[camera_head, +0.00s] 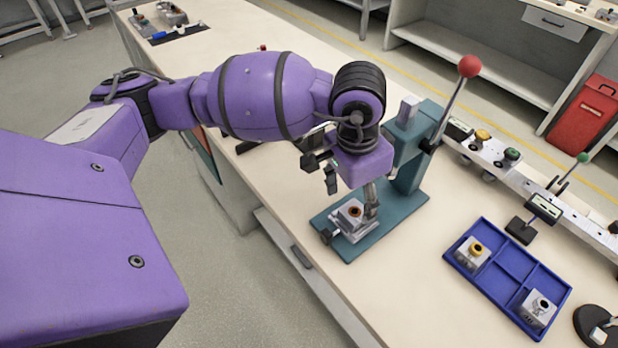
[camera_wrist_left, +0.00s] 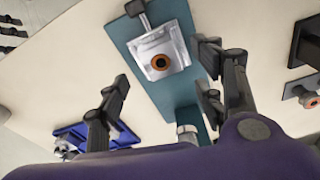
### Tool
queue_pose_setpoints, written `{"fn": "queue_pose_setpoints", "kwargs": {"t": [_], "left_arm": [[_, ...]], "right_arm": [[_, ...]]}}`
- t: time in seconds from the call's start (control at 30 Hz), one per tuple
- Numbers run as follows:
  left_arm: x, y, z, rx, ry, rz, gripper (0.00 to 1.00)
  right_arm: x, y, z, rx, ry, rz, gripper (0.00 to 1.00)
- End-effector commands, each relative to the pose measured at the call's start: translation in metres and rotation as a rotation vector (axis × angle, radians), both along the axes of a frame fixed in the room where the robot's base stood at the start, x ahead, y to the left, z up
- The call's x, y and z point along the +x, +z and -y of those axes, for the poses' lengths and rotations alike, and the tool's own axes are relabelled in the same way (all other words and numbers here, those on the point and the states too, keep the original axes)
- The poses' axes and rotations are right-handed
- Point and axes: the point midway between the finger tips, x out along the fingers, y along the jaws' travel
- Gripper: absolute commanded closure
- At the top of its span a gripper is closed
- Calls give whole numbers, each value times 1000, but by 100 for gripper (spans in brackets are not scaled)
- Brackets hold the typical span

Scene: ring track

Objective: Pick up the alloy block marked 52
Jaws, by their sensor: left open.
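A silvery metal block with a copper-coloured ring (camera_head: 351,212) sits in the clamp on the teal base of a lever press (camera_head: 380,235). It also shows in the left wrist view (camera_wrist_left: 160,50). A metal block with a yellow ring (camera_head: 472,254) and a metal block with a dark hole (camera_head: 538,308) sit in separate compartments of a blue tray (camera_head: 507,277). No number is legible on any block. My left gripper (camera_head: 350,190) is open and empty, close above the clamped block, with its fingers (camera_wrist_left: 163,80) apart. My right gripper is not in view.
The press column and its red-knobbed lever (camera_head: 469,66) stand right behind my left gripper. A pale rail with gauges (camera_head: 545,208) lies beyond the tray. A round dark stand (camera_head: 598,324) is at the lower right.

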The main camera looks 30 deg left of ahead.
Motion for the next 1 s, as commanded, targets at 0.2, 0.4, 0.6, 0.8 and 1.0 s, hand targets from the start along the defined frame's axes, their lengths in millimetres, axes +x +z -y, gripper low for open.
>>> {"fn": "queue_pose_setpoints", "kwargs": {"t": [0.2,0.4,0.6,0.8,1.0], "left_arm": [[3,-31,2,-2,1,0,38],[5,-42,2,-3,1,2,38],[5,-41,2,-3,1,3,45],[5,-41,3,-3,1,3,71],[5,-41,3,-3,1,2,91]], "right_arm": [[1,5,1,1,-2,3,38],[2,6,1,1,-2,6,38],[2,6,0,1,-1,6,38],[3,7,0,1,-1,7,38],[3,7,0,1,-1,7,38]]}}
